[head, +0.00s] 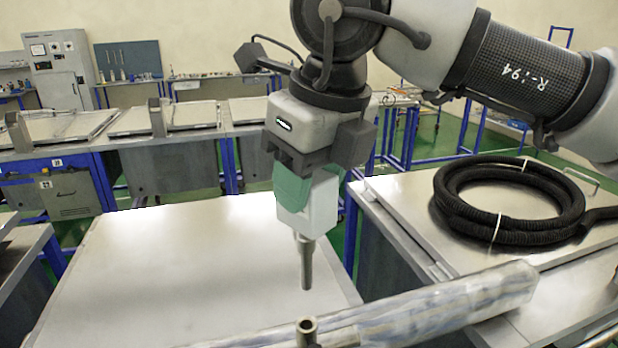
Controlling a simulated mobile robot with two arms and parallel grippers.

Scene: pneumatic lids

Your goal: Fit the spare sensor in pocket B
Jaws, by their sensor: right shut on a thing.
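My right gripper (305,215) comes down from the top right and is shut on a slim metal cylinder (306,265). The cylinder points almost straight down from the pale green and white part under the black wrist. It may be the spare sensor; I cannot tell for sure. Its lower end appears to hang above the bare metal lid (190,260) in front of me. A short open-topped metal tube (308,328) stands at the bottom edge, apart from the cylinder in the picture. No pocket marked B can be made out. My left gripper is not in view.
A long film-wrapped roll (430,308) lies across the lower right. A coiled black hose (510,205) rests on the right metal lid (405,205). More lidded metal units (170,118) line the back. The middle lid is clear on its left half.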

